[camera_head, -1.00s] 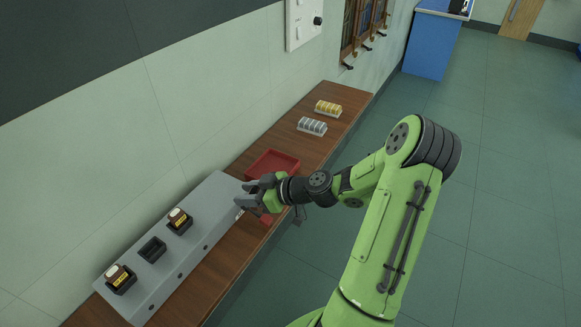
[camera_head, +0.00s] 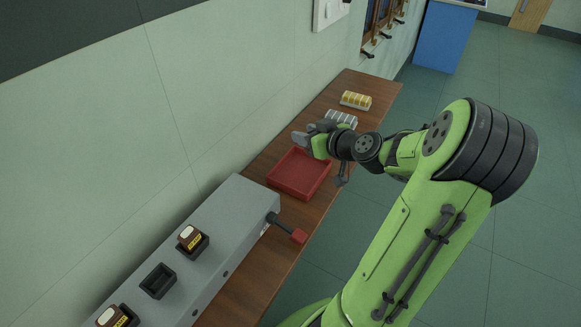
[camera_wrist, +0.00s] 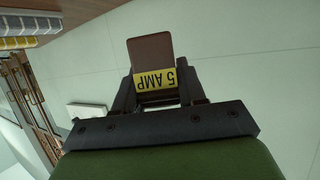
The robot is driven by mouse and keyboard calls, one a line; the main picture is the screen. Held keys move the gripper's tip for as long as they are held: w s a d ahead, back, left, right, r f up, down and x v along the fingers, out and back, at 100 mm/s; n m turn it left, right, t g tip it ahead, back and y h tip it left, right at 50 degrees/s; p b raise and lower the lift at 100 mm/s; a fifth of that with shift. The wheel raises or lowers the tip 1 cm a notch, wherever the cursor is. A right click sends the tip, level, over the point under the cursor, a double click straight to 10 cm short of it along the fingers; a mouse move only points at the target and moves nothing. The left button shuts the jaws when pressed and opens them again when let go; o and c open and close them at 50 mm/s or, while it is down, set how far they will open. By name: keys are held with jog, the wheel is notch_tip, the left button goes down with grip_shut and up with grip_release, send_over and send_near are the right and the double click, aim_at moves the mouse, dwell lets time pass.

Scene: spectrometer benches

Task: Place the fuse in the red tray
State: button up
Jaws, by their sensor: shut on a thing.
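A brown fuse (camera_wrist: 150,52) with a yellow "5 AMP" label shows upside down in the wrist view, held between the fingers of my gripper (camera_wrist: 155,92). In the head view my gripper (camera_head: 302,141) is above the far part of the red tray (camera_head: 300,176), near the wall side. The fuse is too small or hidden to make out there. The tray's visible floor is empty.
A grey box (camera_head: 215,240) stands on the wooden bench (camera_head: 272,270), with two brown fuses in black holders and one empty holder (camera_head: 158,281) between them. A red-handled lever (camera_head: 297,236) sticks out from it. White (camera_head: 341,118) and yellow (camera_head: 356,100) racks stand beyond the tray.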

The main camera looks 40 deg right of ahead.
notch_tip(320, 180, down, 10)
jog(key=b, duration=0.3)
jog(key=shift+d, duration=0.1)
jog(key=shift+f, duration=0.1)
jog(key=o, duration=1.1)
jog(key=shift+c, duration=0.2)
jog(key=shift+s+r, duration=0.3)
jog(key=p+v, duration=0.1)
jog(key=v, duration=1)
jog(key=shift+s, duration=0.2)
